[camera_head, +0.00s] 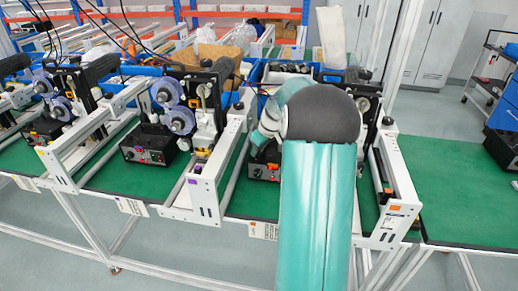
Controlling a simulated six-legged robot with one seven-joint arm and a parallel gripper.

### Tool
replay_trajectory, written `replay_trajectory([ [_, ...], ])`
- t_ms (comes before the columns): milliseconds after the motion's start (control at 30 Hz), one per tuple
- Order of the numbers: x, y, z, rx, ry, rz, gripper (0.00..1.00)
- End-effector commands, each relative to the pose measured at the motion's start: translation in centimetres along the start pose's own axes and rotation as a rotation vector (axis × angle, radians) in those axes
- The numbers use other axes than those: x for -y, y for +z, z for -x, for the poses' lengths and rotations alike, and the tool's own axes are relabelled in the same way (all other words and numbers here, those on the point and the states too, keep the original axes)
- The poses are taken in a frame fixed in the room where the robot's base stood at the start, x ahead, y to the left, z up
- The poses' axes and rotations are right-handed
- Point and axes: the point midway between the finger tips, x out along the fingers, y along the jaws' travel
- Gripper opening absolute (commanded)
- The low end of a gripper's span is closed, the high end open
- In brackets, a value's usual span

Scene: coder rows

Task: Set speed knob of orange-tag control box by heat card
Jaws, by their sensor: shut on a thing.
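The control box (265,173) is a black box on the green bench behind my teal arm, with a small orange tag on its front. My arm covers its right part. The end of my arm reaches down to this box, and my gripper (258,148) is at its upper front, shut on the speed knob. The fingers and the knob are too small and covered to see clearly. A white printed card (264,230) hangs on the bench's front edge below the box. Its print is too small to read.
A similar black box (150,146) stands to the left, with another card (131,206) below it. White rails (213,165) and (399,190) stand on either side of my arm. Purple-wheeled coders stand behind. The green bench at right (460,190) is clear.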

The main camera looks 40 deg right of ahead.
Motion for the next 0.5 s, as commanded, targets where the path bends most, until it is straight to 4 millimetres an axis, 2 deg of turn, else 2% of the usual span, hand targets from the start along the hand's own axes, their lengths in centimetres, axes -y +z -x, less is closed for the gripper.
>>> replay_trajectory([
  [500,0.64,-0.21,-0.10,0.001,0.188,-0.444,0.00],
])
